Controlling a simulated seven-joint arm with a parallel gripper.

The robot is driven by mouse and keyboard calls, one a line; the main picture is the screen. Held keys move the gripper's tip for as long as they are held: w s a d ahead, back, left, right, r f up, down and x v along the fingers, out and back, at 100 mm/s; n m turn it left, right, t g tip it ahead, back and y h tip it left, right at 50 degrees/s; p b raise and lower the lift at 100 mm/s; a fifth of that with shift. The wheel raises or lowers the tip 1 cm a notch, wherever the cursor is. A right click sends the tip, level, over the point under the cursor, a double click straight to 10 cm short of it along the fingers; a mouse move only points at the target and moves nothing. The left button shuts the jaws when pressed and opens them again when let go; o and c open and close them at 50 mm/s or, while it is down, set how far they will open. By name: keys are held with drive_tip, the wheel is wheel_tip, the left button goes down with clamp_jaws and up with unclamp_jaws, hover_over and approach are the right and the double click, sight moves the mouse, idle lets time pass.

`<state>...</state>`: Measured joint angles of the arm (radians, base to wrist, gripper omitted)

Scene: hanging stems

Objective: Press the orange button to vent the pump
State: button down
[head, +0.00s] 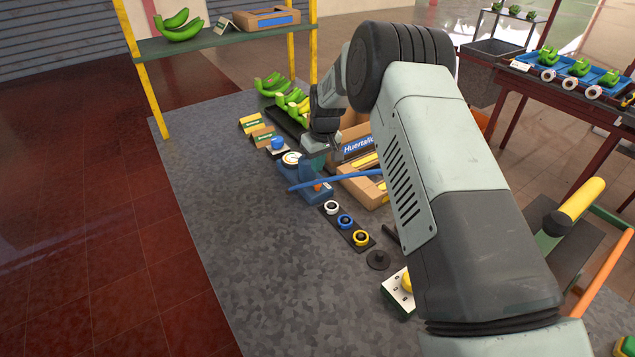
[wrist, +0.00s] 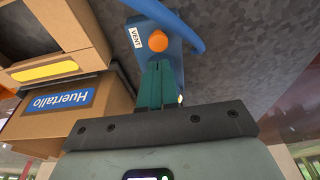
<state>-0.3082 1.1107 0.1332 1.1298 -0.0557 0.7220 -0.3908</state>
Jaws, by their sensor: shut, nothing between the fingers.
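The blue pump (head: 305,189) stands on the grey table in the head view, with a blue hose running off to the right. In the wrist view the pump (wrist: 172,22) has a round orange button (wrist: 158,41) beside a white VENT label (wrist: 135,37). A bit of orange, likely the button (head: 318,187), shows in the head view. My gripper (wrist: 156,66) is shut, its two teal fingers together and empty. The fingertips show just below the button in the wrist view; a gap in depth cannot be told. In the head view my gripper (head: 313,165) is partly hidden by my arm.
A cardboard Huertallo box (wrist: 70,105) stands close to the left of my fingers in the wrist view. In the head view, a strip with white, blue and yellow rings (head: 346,222) lies in front of the pump. Bananas (head: 290,100) lie behind. The table's left side is clear.

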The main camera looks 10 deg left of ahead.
drive_tip(key=shift+r, duration=1.6)
drive_tip(key=s+d+r+m+t, duration=0.1)
drive_tip(key=s+d+r, duration=0.3)
drive_tip(key=r, duration=0.4)
drive_tip(key=s+d+r+m, duration=0.1)
drive_tip(key=s+d+r, duration=0.3)
drive_tip(key=r, duration=0.5)
drive_tip(key=s+d+r+m+t, duration=0.1)
drive_tip(key=s+d+r, duration=0.2)
drive_tip(key=d+r, duration=0.35)
drive_tip(key=s+d+r+m, duration=0.1)
drive_tip(key=s+d+r, duration=0.15)
drive_tip(key=s, duration=0.25)
drive_tip(key=s+d+r+m+t+h, duration=0.1)
drive_tip(key=s+d+r, duration=0.1)
drive_tip(key=s+r, duration=0.2)
drive_tip(key=s+d+r+m, duration=0.1)
drive_tip(key=s+d+r, duration=0.15)
drive_tip(key=s, duration=0.25)
drive_tip(key=s+d+f+m, duration=0.1)
drive_tip(key=s+d, duration=0.1)
drive_tip(key=s, duration=0.5)
drive_tip(key=s+d+f+m+t, duration=0.1)
drive_tip(key=s, duration=0.7)
drive_tip(key=shift+s+d+f+m+h, duration=0.15)
drive_tip(key=shift+s+d+m+h, duration=0.15)
drive_tip(key=shift+d, duration=0.1)
